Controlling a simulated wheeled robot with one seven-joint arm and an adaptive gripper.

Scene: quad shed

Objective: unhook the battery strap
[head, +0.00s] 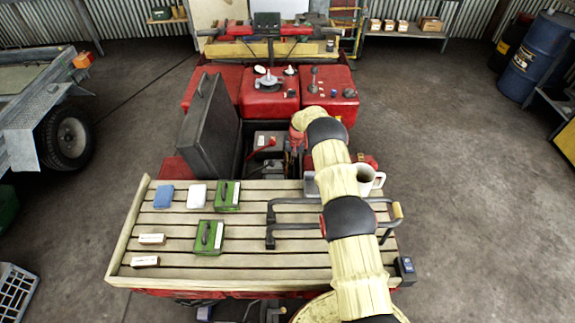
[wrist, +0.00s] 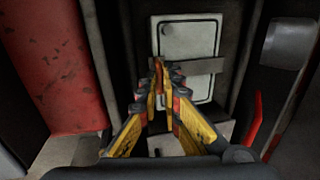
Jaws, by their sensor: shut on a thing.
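In the wrist view, my gripper (wrist: 160,72) has its yellow fingers closed together at the left end of the grey battery strap (wrist: 200,66). The strap runs across a pale box (wrist: 188,42), which looks like the battery. The fingertips are shut on the strap's end; a small orange-brown piece shows between them. Whether the strap's end is still hooked cannot be told, as the fingers cover it. In the head view my arm reaches down into the open bay of the red quad, and my gripper is hidden there.
A red cylinder (wrist: 55,65) stands close on the left in the wrist view, and a red lever-like part (wrist: 254,118) is at right. In the head view, a raised dark panel (head: 209,115) flanks the bay.

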